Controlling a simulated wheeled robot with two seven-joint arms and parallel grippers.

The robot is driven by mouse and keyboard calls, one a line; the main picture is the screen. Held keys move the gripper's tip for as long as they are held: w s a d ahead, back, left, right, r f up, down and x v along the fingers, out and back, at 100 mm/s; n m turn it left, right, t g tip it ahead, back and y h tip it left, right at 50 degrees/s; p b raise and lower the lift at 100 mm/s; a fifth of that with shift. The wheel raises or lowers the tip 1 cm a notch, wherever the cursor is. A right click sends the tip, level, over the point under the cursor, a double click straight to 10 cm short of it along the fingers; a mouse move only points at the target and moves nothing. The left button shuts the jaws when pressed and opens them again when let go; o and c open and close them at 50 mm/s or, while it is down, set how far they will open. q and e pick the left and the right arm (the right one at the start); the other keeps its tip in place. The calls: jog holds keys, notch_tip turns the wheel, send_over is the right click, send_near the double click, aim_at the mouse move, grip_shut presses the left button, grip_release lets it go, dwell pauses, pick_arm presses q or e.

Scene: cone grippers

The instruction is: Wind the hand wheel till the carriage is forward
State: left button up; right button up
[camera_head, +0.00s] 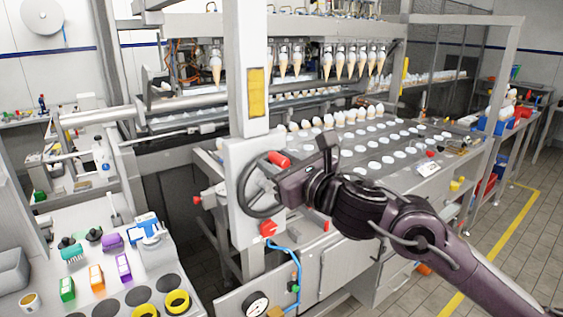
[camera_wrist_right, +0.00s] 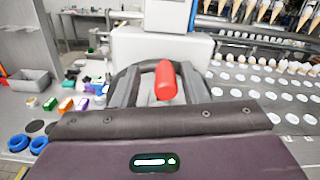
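The dark hand wheel (camera_head: 244,190) is mounted on the side of a pale housing at the foot of a white column. Its red handle (camera_head: 279,158) sticks out near the top right of the rim. My right gripper (camera_head: 277,181) is at the wheel's right side, partly covering it. In the right wrist view the red handle (camera_wrist_right: 165,81) shows between two dark fingers, with gaps on both sides. The overhead row of cone grippers (camera_head: 300,48) holds several cones at the back; which part is the carriage is unclear. My left gripper is not in view.
A perforated plate (camera_head: 385,150) with white-topped cones along its back edge lies behind my right arm. A red knob (camera_head: 268,229) sits below the wheel, above a gauge (camera_head: 256,304). A side bench (camera_head: 190,275) with coloured blocks and yellow rings stands at lower left.

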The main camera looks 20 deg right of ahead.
jog(key=shift+d, duration=0.1)
jog(key=shift+s+d, duration=0.25)
jog(key=shift+s, duration=0.2)
jog(key=b+v, duration=0.2)
jog(key=v, duration=0.3)
jog(key=shift+s+f, duration=0.1)
jog(key=shift+s, duration=0.05)
jog(key=shift+v, duration=0.75)
jog(key=shift+a, duration=0.1)
